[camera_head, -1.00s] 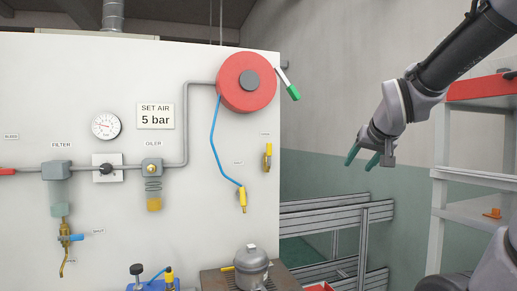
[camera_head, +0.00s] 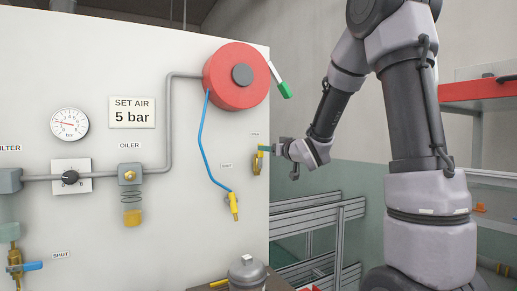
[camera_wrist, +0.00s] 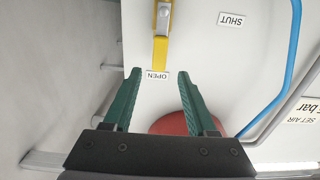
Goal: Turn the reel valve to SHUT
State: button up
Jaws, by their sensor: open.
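The reel valve (camera_head: 257,161) sits near the right edge of the white panel, below the red hose reel (camera_head: 233,77). In the wrist view, its yellow lever (camera_wrist: 160,48) points at the OPEN label (camera_wrist: 157,76). The SHUT label (camera_wrist: 231,20) lies off to the side of the lever; in the head view it is left of the valve (camera_head: 226,166). My gripper (camera_head: 264,149) is at the valve's upper end in the head view. In the wrist view, my gripper (camera_wrist: 158,77) is open, its green fingers spread either side of the OPEN label, with the lever's end just beyond the fingertips.
A blue hose (camera_head: 204,140) with a yellow end fitting (camera_head: 235,206) hangs left of the valve. A green-tipped lever (camera_head: 284,88) juts out beside the reel. A metal frame (camera_head: 310,228) stands right of the panel. A grey pot (camera_head: 247,274) is below.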

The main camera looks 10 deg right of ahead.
aim_at(261, 158)
jog(key=x, duration=0.7)
jog(key=shift+w, duration=0.1)
grip_shut()
jog(key=shift+d, duration=0.1)
dwell(1.1)
